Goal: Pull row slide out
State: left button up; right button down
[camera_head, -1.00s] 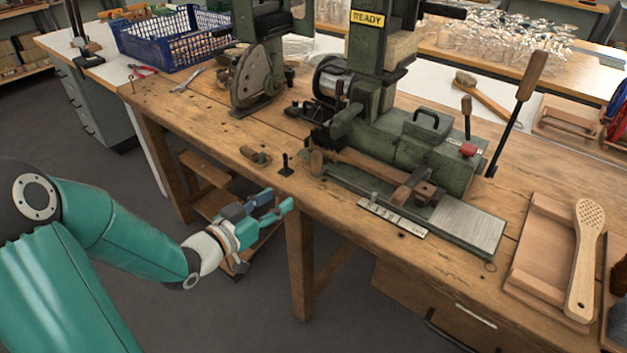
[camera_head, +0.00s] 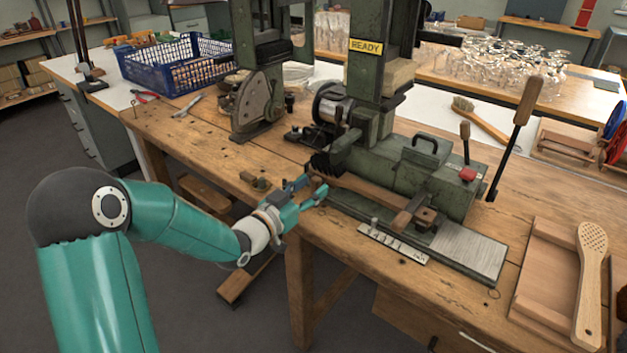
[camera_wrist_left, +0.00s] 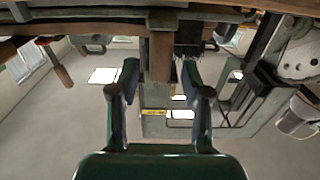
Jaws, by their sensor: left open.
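The green tufting machine (camera_head: 405,165) stands on the wooden bench, with a "READY" sign on its column. Along its front runs the slide rail (camera_head: 375,222), with a wooden clamp block (camera_head: 412,212) at its right part. My left gripper (camera_head: 313,188) is at the machine's left front end, by the bench's near edge. In the left wrist view the open fingers (camera_wrist_left: 160,80) stand either side of a wooden handle-like piece (camera_wrist_left: 160,55) on the machine's end. I cannot tell whether they touch it. My right gripper is out of view.
A scale plate (camera_head: 393,244) lies in front of the rail. A long lever (camera_head: 517,125) rises at the machine's right. A small block (camera_head: 255,182) lies left of the gripper.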

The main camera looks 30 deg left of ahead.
pick_arm(q)
jog(key=shift+w+d, duration=0.1)
jog(key=shift+w, duration=1.25)
grip_shut()
